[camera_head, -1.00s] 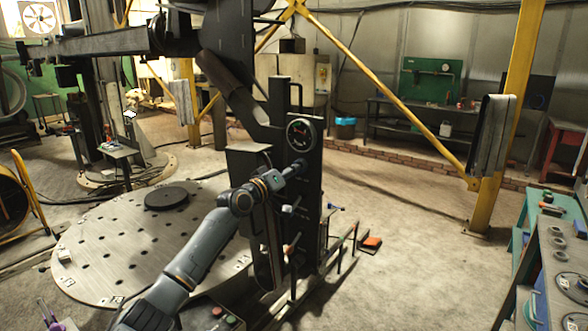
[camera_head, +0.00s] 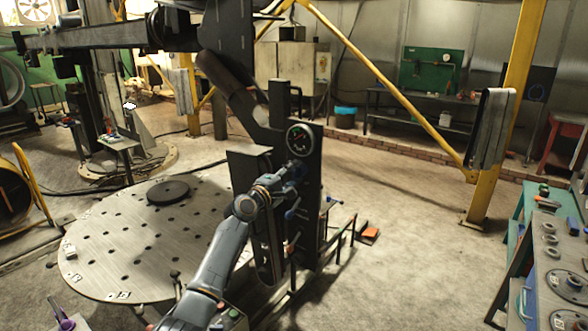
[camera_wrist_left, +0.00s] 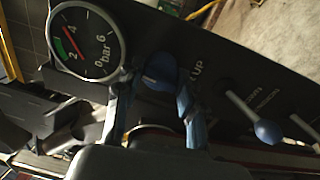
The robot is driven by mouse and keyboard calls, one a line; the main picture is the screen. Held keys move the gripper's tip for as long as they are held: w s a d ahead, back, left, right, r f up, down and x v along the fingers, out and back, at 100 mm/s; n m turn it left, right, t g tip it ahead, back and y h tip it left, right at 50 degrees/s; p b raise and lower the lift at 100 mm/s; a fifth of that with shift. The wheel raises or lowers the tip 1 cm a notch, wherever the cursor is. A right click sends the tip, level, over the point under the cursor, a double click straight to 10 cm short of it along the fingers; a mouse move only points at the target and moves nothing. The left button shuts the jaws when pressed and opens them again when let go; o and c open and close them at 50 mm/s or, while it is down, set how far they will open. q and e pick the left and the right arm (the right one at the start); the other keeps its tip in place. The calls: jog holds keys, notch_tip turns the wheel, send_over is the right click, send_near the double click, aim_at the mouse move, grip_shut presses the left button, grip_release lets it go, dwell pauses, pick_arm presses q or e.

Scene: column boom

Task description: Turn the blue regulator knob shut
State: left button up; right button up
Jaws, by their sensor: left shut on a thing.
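The blue regulator knob (camera_wrist_left: 158,72) sits on the dark panel (camera_wrist_left: 225,75), next to a round pressure gauge (camera_wrist_left: 88,42). My left gripper (camera_wrist_left: 153,108) has its fingers on either side of the knob and is shut on it. In the head view the left gripper (camera_head: 293,176) reaches the panel just below the gauge (camera_head: 299,139), and the arm hides the knob. The gauge has a red needle and a green band; I cannot read its exact value. My right gripper is in neither view.
A lever with a blue ball end (camera_wrist_left: 267,131) sticks out beside the knob. A round perforated plate (camera_head: 125,250) lies left of the panel. A workbench (camera_head: 550,265) stands at the right edge. Open floor (camera_head: 400,240) lies between panel and bench.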

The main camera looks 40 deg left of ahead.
pick_arm(q)
jog(key=shift+n+p, duration=0.45)
jog(key=shift+n, duration=0.45)
jog(key=shift+f, duration=0.1)
jog(key=o, duration=1.1)
jog(key=shift+o, duration=0.2)
jog(key=s, duration=1.2)
jog(key=shift+f, duration=0.3)
jog(key=shift+d, duration=0.1)
